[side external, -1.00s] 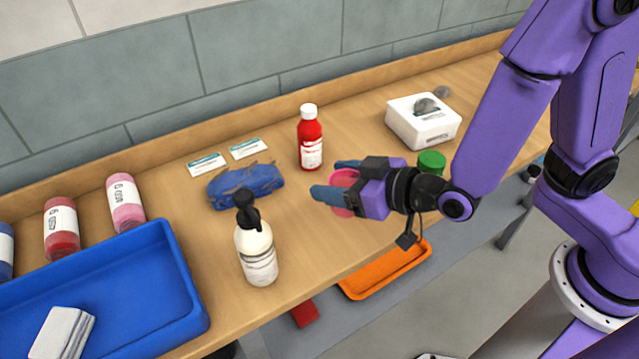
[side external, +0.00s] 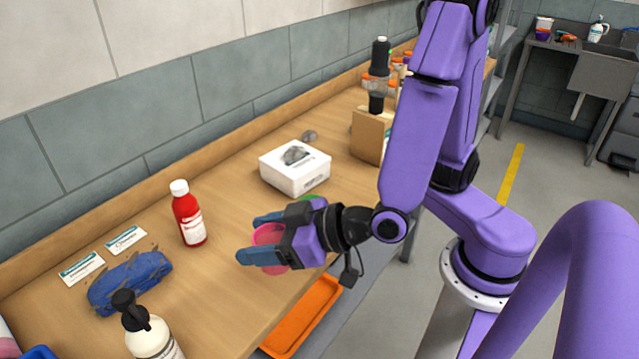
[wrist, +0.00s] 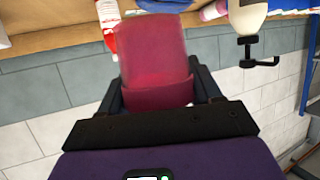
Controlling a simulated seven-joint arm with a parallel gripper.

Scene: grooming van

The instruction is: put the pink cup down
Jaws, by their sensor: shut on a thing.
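The pink cup (side external: 267,240) is between the blue-tipped fingers of my gripper (side external: 254,238) in the side external view. My gripper is shut on it, near the front edge of the wooden bench (side external: 235,275). In the wrist view the cup (wrist: 155,55) fills the space between the two dark fingers of my gripper (wrist: 160,88). The fingers and gripper body hide part of the cup in the side view. I cannot tell whether its base touches the bench.
A red bottle (side external: 188,215) stands left of the cup. A white box (side external: 294,170) is behind it, and a green lid (side external: 310,199) is partly hidden by my gripper. An orange tray (side external: 300,318) is below the bench edge.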

